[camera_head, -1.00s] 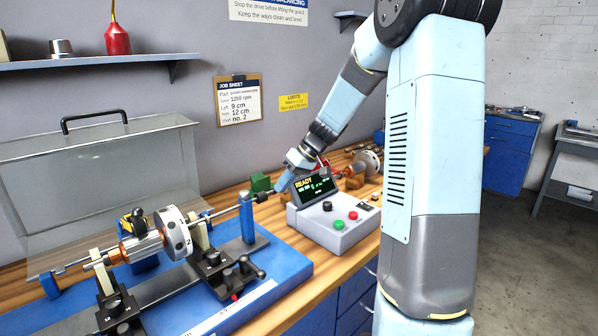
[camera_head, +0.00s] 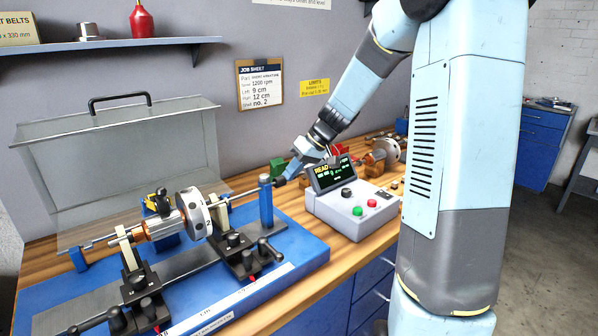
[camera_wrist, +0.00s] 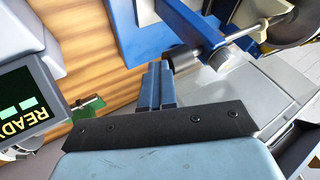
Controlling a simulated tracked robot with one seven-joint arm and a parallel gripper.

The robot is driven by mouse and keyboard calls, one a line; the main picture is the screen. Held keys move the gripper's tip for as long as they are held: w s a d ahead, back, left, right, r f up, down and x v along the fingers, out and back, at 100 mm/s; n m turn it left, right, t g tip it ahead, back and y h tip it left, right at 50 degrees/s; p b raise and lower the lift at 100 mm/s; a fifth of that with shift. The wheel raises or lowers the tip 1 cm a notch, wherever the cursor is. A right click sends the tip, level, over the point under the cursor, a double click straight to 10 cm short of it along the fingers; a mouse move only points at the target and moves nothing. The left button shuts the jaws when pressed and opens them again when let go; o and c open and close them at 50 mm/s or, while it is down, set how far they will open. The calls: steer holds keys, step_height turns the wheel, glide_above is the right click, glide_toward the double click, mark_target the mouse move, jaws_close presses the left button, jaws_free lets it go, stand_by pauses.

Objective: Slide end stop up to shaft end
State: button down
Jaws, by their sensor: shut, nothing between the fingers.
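The end stop is a blue post (camera_head: 265,203) at the right end of the blue machine bed (camera_head: 300,262). A thin rod with a dark knob (camera_head: 280,182) sticks out on its right side. The rotor's steel shaft (camera_head: 240,197) runs from the white drum (camera_head: 195,213) toward the post. My gripper (camera_head: 292,172) is beside the dark knob. In the wrist view my blue fingers (camera_wrist: 158,72) are together and empty, with their tips close to the dark knob (camera_wrist: 183,60); I cannot tell whether they touch. The blue post (camera_wrist: 190,25) and shaft also show there. The gap at the shaft end is unclear.
The control box (camera_head: 352,208) with its READY screen stands close to the right of my gripper. The clear guard (camera_head: 130,165) stands raised behind the rotor. Black clamps (camera_head: 245,258) occupy the front of the bed.

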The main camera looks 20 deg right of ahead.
steer(key=shift+a, duration=0.15)
steer(key=d+r, duration=0.8)
steer(key=d, duration=0.2)
steer(key=s+a+r+m+t+h, duration=0.1)
steer(key=s+a+m+h, duration=0.2)
steer(key=s, duration=1.1)
steer(key=s+a+r+m+t+h, duration=0.2)
steer(key=s+a+m+h, duration=0.1)
steer(key=s, duration=1.2)
steer(key=shift+s+a+t+h, duration=0.2)
steer(key=shift+a+t+h, duration=0.15)
steer(key=shift+h, duration=0.25)
stand_by(1.0)
